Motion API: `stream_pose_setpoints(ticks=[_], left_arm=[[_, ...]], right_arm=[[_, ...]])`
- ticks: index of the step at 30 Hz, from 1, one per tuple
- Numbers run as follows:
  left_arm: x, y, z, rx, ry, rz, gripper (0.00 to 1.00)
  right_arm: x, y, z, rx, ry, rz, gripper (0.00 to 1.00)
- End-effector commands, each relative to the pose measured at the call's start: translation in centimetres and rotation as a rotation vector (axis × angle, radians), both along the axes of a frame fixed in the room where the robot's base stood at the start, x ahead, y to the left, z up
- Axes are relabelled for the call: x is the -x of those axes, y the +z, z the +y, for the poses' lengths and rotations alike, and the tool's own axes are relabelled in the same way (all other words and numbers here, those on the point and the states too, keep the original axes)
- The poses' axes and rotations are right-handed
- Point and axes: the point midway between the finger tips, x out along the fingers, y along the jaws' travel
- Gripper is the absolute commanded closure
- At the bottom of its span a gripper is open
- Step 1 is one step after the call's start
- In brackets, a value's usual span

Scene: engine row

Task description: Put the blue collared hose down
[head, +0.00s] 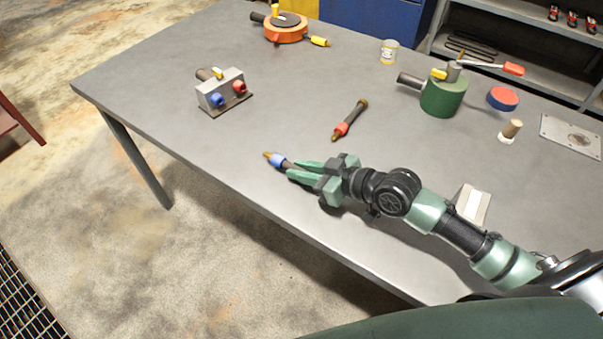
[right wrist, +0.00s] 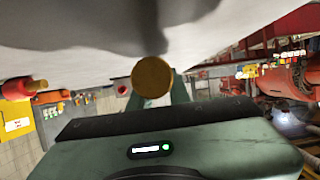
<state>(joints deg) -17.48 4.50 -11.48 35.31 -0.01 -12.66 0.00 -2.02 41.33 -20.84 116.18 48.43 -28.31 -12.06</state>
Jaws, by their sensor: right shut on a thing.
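The blue collared hose (head: 276,160) is short, with a blue collar and a brass tip pointing to the upper left. My right gripper (head: 293,171) is shut on it, low over the near part of the grey table (head: 200,150). I cannot tell whether the hose touches the tabletop. In the right wrist view, a round brass end (right wrist: 152,76) shows between the fingers. The red collared hose (head: 349,120) lies on the table beyond the gripper; its red collar shows in the right wrist view (right wrist: 22,89). My left gripper is not in view.
A grey block with blue and red ports (head: 222,92) stands at the left. An orange round device (head: 286,28) is at the back, a green cylinder (head: 444,96) and a yellow-labelled can (head: 389,51) at the right. The tabletop between the block and gripper is clear.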

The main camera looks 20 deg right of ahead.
Motion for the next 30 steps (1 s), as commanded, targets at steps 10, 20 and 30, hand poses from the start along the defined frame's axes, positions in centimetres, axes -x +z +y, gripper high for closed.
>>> stream_pose_setpoints(ticks=[10,20,30], left_arm=[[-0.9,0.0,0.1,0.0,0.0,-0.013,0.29],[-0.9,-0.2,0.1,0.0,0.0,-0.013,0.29],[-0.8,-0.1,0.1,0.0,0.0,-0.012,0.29]], right_arm=[[0.0,-1.4,0.0,-0.002,0.0,-0.001,1.0],[0.0,-1.7,0.0,-0.001,0.0,-0.001,0.6],[0.3,-1.4,-0.2,0.0,-0.001,0.0,0.6]])
